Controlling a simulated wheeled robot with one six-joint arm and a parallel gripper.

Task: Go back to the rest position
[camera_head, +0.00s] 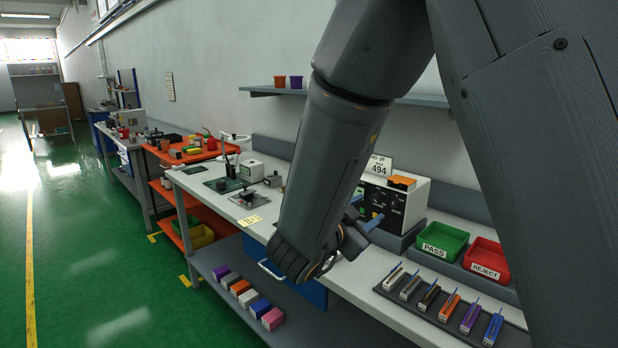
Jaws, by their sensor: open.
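My arm hangs down across the middle of the head view, over the front edge of the workbench (392,317). My gripper (364,211) shows only in part beyond the wrist, with bluish fingertips spread apart in front of the tester box (409,203). It is open, and I see nothing held in it. The arm hides most of the gripper and part of the bench. The box carries a sign reading 494 and has an orange piece (402,182) on top.
A green PASS bin (441,241) and a red REJECT bin (487,261) stand right of the box. A dark tray (409,301) holds several coloured slim units in front of them. Several coloured blocks (247,297) sit on the lower shelf. The green floor at left is clear.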

